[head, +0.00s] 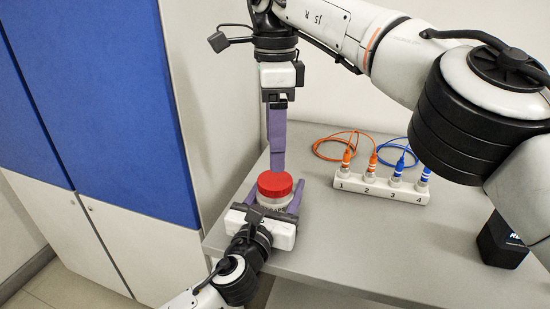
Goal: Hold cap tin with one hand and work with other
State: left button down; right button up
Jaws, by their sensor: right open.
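The cap tin (275,187), with a round red lid and a pale body, stands at the left end of the grey bench. My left gripper (277,193) comes in from below in the head view, with one purple finger on each side of the tin. Its white palm hides the tin's lower front, and I cannot tell whether both fingers touch it. My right gripper (277,165) points straight down from above, open, with its purple fingertips at the far edge of the red lid. The fingers overlap in this view, and nothing shows between them.
A white numbered strip (381,187) with orange and blue cable plugs stands right of the tin. An orange cable (326,149) and a blue cable (384,150) loop behind it. A dark box (500,243) is at the right. The bench front is clear.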

aim_at(275, 180)
jog(key=shift+f, duration=3.45)
jog(key=c, duration=1.1)
jog(key=m, duration=0.8)
jog(key=shift+m, duration=0.4)
jog(key=o, duration=1.2)
jog(key=shift+o, duration=0.2)
jog(key=shift+s+r, duration=0.1)
jog(key=shift+r, duration=3.7)
